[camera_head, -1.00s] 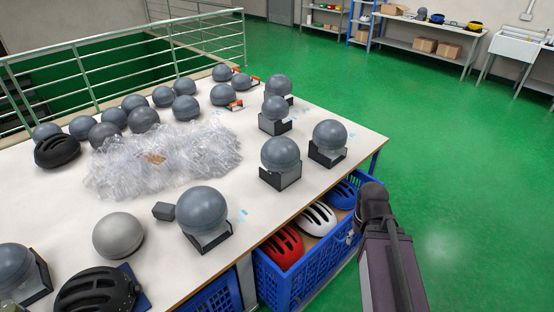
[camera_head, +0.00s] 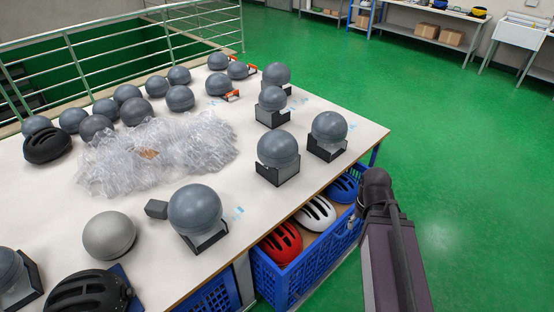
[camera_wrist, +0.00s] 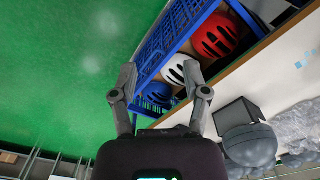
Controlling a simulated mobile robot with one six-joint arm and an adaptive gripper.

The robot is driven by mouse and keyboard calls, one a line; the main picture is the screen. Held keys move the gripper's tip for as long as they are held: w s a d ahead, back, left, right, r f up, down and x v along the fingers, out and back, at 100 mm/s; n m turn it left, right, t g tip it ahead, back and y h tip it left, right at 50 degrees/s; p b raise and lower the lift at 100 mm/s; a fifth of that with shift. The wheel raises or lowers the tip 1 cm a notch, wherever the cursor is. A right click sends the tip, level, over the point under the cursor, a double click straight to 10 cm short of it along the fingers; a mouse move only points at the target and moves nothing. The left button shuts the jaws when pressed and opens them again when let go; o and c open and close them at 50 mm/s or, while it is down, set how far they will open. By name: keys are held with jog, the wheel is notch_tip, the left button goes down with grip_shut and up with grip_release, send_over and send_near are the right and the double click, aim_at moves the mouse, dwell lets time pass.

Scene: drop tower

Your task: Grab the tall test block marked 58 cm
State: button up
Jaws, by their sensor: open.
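Several grey ball-shaped test blocks stand on the white table. Along its right side, some sit in dark angled holders: a near one (camera_head: 195,208), a middle one (camera_head: 277,149), one at the right (camera_head: 329,128) and two behind. Pale blue labels lie beside some, but no 58 cm mark can be read, so I cannot tell which block is meant. My gripper (camera_wrist: 159,70) is open and empty in the wrist view, over the table's edge side. One grey block (camera_wrist: 250,145) with its dark holder shows right of it, apart from the fingers. The head view hides my gripper.
Blue crates (camera_head: 268,279) with red, white and blue helmets stand under the table edge. Crumpled clear wrap (camera_head: 200,143), a paler grey dome (camera_head: 109,235) and black helmets lie on the table. A railing (camera_head: 120,50) stands behind. Green floor at right is clear.

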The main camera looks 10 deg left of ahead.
jog(key=w+a+f+m+t+y+b, duration=0.2)
jog(key=w+a+f+m+y+b, duration=0.15)
jog(key=w+a+f+b, duration=0.35)
jog(key=m+t+y+b, duration=0.9)
jog(key=m+b, duration=1.1)
jog(key=b, duration=0.6)
send_near(288, 168)
jog(key=shift+s+d+f+g+y, duration=0.1)
jog(key=shift+s+f+g+y, duration=0.35)
jog(key=shift+s+y, duration=0.2)
jog(key=shift+w+d+m+t+b, duration=0.1)
jog(key=shift+w+m+t+b, duration=0.4)
jog(key=shift+w+m, duration=0.35)
jog(key=shift+s, duration=0.1)
jog(key=shift+x, duration=4.3)
